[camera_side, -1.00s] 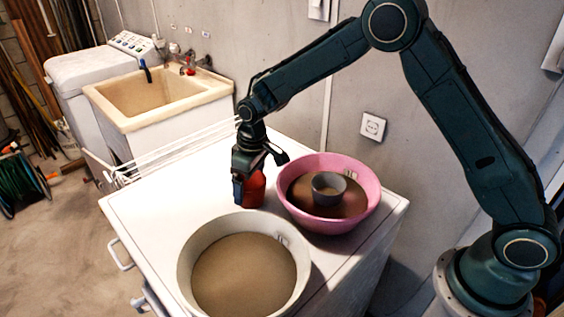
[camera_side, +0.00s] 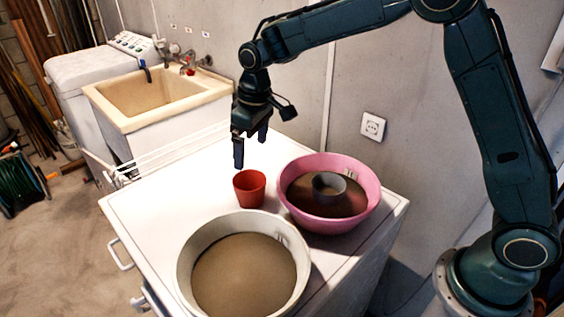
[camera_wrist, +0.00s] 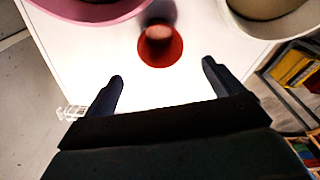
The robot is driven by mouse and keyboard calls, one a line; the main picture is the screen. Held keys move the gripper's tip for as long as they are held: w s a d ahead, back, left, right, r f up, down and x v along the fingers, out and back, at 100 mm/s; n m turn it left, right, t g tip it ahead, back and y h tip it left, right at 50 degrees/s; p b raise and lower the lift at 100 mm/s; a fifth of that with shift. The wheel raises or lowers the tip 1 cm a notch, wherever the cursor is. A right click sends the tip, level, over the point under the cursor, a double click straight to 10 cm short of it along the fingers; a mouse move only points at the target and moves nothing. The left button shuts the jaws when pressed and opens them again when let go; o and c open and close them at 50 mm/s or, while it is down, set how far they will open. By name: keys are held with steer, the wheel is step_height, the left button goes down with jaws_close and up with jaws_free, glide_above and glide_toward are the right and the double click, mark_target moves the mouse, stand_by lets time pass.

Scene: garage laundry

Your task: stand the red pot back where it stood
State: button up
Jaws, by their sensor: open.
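The red pot (camera_side: 249,189) stands upright on the white worktop, to the left of the pink basin and behind the white basin. It touches neither basin in the side view. In the wrist view the pot (camera_wrist: 160,50) shows from above, beyond the fingertips and between the two basins. My gripper (camera_side: 251,150) is open and empty, raised above the pot and clear of it. Its two spread fingers also show in the wrist view (camera_wrist: 162,72), with nothing between them.
The pink basin (camera_side: 365,175) holds brown contents and a small grey pot (camera_side: 328,187). The white basin (camera_side: 187,262), with brown contents, stands at the front. The white worktop (camera_side: 160,205) is clear on its left. A sink (camera_side: 165,115) stands behind at the left.

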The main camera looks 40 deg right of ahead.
steer(key=shift+s+r, duration=0.1)
steer(key=shift+r, duration=0.55)
steer(key=shift+d, duration=0.1)
steer(key=s+d+r+m+t, duration=0.1)
steer(key=s+d+r, duration=0.2)
steer(key=s+r, duration=0.35)
steer(key=s+d+r+m+t, duration=0.1)
steer(key=s+d+r, duration=0.2)
steer(key=s+r, duration=0.3)
steer(key=s+d+f+m+t, duration=0.1)
steer(key=s+d, duration=0.1)
steer(key=s, duration=0.8)
steer(key=s+d+f+m+t, duration=0.1)
steer(key=s+d, duration=0.1)
steer(key=s, duration=0.8)
steer(key=shift+s+d+f+h, duration=0.15)
steer(key=shift+f+h, duration=0.15)
steer(key=shift+o, duration=0.6)
